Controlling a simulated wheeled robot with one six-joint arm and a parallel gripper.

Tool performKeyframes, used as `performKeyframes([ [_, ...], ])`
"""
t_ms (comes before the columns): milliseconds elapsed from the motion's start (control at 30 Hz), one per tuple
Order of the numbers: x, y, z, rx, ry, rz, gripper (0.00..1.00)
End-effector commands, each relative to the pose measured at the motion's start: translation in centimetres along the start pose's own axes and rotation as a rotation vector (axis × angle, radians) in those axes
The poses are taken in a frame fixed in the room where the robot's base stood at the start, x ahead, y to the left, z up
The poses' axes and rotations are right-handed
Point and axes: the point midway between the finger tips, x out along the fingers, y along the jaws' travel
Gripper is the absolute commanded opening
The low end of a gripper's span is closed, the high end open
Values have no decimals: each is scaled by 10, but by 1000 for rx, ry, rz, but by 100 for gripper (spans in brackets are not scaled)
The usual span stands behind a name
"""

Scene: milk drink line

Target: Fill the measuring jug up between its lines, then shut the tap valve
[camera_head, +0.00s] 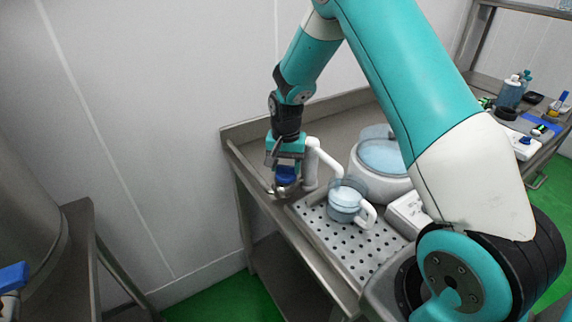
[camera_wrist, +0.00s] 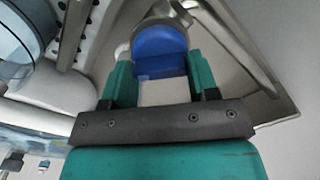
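The measuring jug (camera_head: 345,203) is clear with a white handle and stands upright on the perforated drip tray (camera_head: 367,252). It looks pale blue inside; its lines and level are too small to read. The white tap pipe (camera_head: 328,158) bends over to the jug, its outlet at the jug's rim. The blue valve handle (camera_head: 287,172) is at the pipe's left, partly hidden by my gripper (camera_head: 284,178). In the wrist view the blue handle (camera_wrist: 160,48) sits between the two teal fingers of my gripper (camera_wrist: 160,72), which appear to touch both its sides. Any flow is not discernible.
A white round vessel with a bluish lid (camera_head: 382,155) stands behind the jug. A white box (camera_head: 408,214) is right of the tray. The metal table (camera_head: 251,172) has a raised back edge. Bottles (camera_head: 511,92) stand on another table at the right.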

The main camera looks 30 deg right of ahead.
Motion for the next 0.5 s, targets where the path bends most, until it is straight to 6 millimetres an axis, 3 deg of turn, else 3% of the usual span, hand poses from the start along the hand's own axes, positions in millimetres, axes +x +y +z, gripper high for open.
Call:
performKeyframes([
  [33, -1, 0, 0, 0, 1, -1, 63],
  [100, -1, 0, 0, 1, 1, -1, 79],
  [500, -8, -1, -1, 1, 4, -3, 80],
])
